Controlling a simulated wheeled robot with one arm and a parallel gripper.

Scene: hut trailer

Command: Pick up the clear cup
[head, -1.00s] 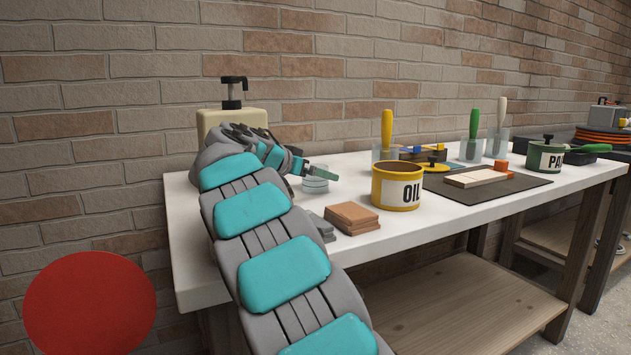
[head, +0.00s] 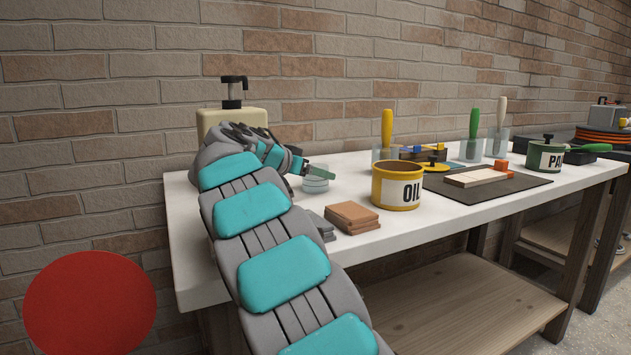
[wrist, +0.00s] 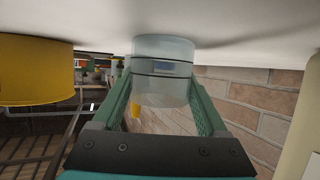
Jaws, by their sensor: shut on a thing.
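I cannot tell whether the cup touches the table.
A yellow OIL tin (head: 398,186) stands right of the cup. Brown blocks (head: 352,216) lie in front. A beige pump bottle (head: 232,118) stands behind my arm, near the brick wall. Other clear cups holding brushes stand farther back right, near a dark mat (head: 487,190).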

